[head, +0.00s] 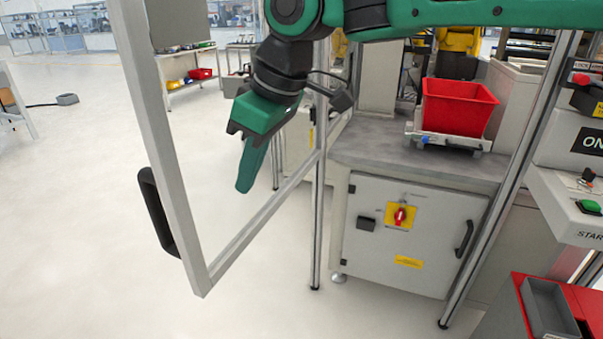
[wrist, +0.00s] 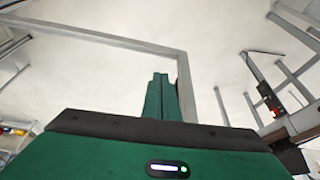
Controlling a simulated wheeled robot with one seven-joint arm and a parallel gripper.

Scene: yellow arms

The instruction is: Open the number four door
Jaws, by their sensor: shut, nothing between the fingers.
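A framed door (head: 168,150) with a clear panel or open middle stands swung out at the left in the head view. Its grey frame also shows in the wrist view (wrist: 110,40). A black handle (head: 156,212) sits on the outer side of its upright. No number is readable on it. My green gripper (head: 245,172) points down, to the right of the door's handle upright and within the outline of its frame. The gripper is shut and empty, apart from the handle. The wrist view shows its fingers (wrist: 162,97) together.
Behind the doorway is a grey worktop (head: 375,150) with a red bin (head: 458,106) on it, above a cabinet (head: 400,232) with a red switch. A control panel (head: 575,205) and a red box (head: 560,305) stand at right. The floor at left is open.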

